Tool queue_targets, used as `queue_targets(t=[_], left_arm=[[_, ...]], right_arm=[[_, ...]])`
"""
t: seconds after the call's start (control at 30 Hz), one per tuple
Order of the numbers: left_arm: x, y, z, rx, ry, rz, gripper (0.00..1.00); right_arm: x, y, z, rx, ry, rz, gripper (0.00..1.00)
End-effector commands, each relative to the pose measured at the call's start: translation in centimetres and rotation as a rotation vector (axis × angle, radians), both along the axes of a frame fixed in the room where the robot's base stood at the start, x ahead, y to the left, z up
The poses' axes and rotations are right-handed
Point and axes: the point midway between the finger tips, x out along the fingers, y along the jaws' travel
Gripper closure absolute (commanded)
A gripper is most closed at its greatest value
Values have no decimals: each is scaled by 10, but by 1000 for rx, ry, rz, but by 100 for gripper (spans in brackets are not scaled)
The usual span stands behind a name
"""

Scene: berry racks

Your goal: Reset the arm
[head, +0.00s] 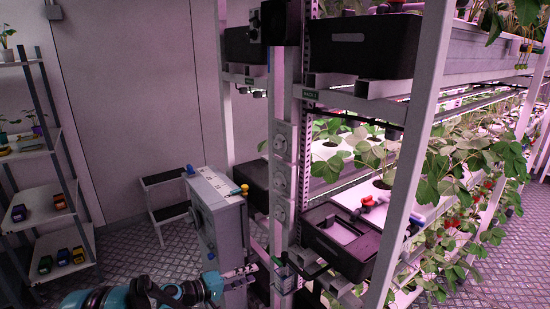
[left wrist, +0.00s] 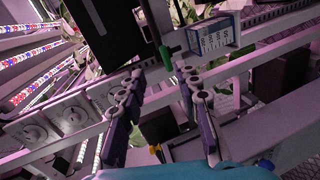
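My left arm, teal and black, comes in at the bottom of the head view. Its gripper (head: 250,272) is low in front of the rack post, beside the grey control box (head: 218,208). In the left wrist view the two fingers of my left gripper (left wrist: 160,85) stand apart with nothing held between them. Rack rails and a dark upright part show behind the fingers. I cannot tell from the head view how close the fingertips are to the rack post. My right gripper is in neither view.
The white berry rack (head: 412,165) with dark crates (head: 340,239) and strawberry plants (head: 465,160) fills the right. A step stool (head: 168,208) stands behind the control box. A shelf (head: 62,240) with small coloured items is at far left. Patterned floor (head: 125,255) lies open between shelf and stool.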

Motion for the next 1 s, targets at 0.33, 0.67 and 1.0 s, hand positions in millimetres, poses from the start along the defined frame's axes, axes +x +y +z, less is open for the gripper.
queue_targets(t=[0.33,0.67,1.0], left_arm=[[-93,-6,51,468,51,-10,67],[-210,30,62,918,35,-24,67],[-293,77,53,1266,-20,-36,67]], right_arm=[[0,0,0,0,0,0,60],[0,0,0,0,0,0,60],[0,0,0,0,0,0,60]])
